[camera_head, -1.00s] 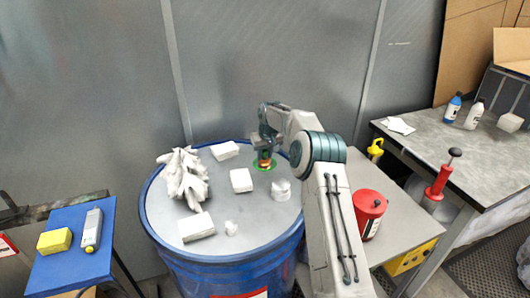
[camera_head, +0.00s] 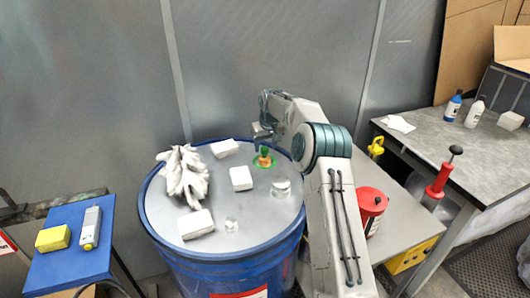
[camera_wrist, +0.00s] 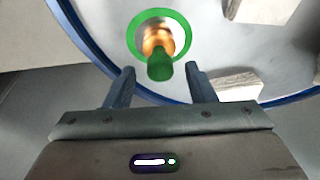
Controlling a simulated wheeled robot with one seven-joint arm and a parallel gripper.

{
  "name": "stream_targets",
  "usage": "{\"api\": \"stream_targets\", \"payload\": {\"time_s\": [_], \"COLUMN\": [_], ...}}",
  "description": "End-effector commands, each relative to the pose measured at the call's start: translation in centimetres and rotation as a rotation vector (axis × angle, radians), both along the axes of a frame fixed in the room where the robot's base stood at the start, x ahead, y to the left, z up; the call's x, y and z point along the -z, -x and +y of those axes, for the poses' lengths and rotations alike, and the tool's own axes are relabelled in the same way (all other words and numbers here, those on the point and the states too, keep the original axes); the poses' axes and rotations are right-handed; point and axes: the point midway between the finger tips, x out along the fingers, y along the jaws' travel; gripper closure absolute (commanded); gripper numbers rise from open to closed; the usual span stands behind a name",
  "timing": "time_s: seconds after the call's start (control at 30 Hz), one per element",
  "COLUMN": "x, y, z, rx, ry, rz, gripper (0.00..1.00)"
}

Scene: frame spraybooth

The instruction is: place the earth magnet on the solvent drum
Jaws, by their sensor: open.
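The earth magnet (camera_head: 264,159), with a green ring base, a copper-coloured middle and a green knob, stands on the grey top of the blue solvent drum (camera_head: 204,231), near the back right of its rim. My gripper (camera_head: 262,132) is above and behind it, clear of it. In the wrist view the magnet (camera_wrist: 158,42) lies ahead of my open gripper (camera_wrist: 159,72), roughly centred between the two fingers, with nothing held. The drum's blue rim (camera_wrist: 84,42) passes below the fingers.
White blocks (camera_head: 241,178) and crumpled white cloth (camera_head: 183,177) share the drum top. A red can (camera_head: 371,206) stands on the bench at right. A blue-topped stand (camera_head: 72,258) with a yellow block (camera_head: 53,239) is at left.

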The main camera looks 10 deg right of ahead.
Motion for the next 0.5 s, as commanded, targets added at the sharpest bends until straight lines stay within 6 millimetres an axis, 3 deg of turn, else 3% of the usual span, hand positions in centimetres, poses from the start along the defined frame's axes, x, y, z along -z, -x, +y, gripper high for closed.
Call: {"api": "stream_targets", "payload": {"time_s": [0.23, 0.5], "x": [-5.2, -7.9], "y": [1.4, 2.1], "z": [-0.3, -0.4], "rx": [0.001, 0.0], "ry": [0.0, -0.001], "rz": [-0.003, 0.0], "gripper": [0.5, 0.5]}}
